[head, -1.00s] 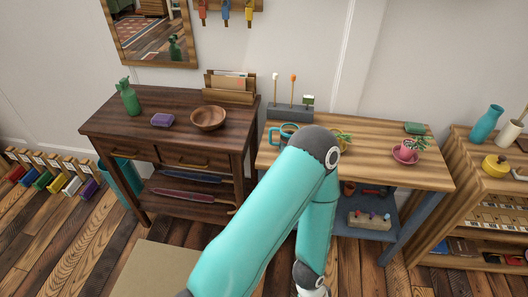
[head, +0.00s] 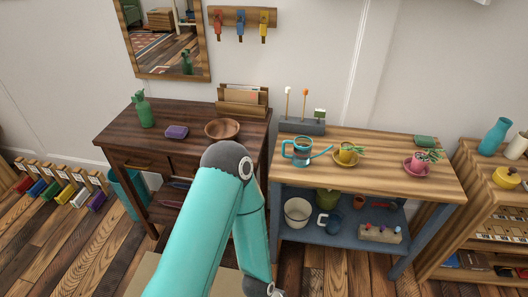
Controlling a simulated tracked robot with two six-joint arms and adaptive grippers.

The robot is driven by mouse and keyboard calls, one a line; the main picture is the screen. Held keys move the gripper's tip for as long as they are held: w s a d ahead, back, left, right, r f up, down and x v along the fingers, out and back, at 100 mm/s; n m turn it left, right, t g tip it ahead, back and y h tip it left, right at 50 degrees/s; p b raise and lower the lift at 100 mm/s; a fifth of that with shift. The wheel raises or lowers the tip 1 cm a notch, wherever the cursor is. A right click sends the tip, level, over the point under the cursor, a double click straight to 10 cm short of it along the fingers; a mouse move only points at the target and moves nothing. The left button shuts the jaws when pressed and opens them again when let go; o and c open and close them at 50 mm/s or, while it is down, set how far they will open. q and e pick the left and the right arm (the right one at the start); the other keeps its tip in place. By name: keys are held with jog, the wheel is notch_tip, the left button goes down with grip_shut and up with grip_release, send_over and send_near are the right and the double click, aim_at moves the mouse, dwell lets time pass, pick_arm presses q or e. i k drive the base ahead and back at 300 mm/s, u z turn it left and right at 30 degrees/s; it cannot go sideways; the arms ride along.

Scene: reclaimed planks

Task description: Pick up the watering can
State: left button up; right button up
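The watering can (head: 301,152) is teal-blue with a glassy body, a handle on its left and a spout pointing right. It stands upright at the left part of the light wooden bench top (head: 385,172). One teal arm of mine rises from the lower left, bends at the elbow in front of the dark table, and runs down to the bottom edge. It appears to be my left arm. Its wrist is at the bottom edge, well below the can, and its gripper fingers are out of frame. My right arm does not show.
A white bucket (head: 298,212) and a blue mug (head: 329,222) are on the lower shelf. The dark table (head: 125,137) stands left; shelving stands right.

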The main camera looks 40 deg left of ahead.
aim_at(301, 157)
jog(key=u, duration=0.45)
jog(key=i, duration=1)
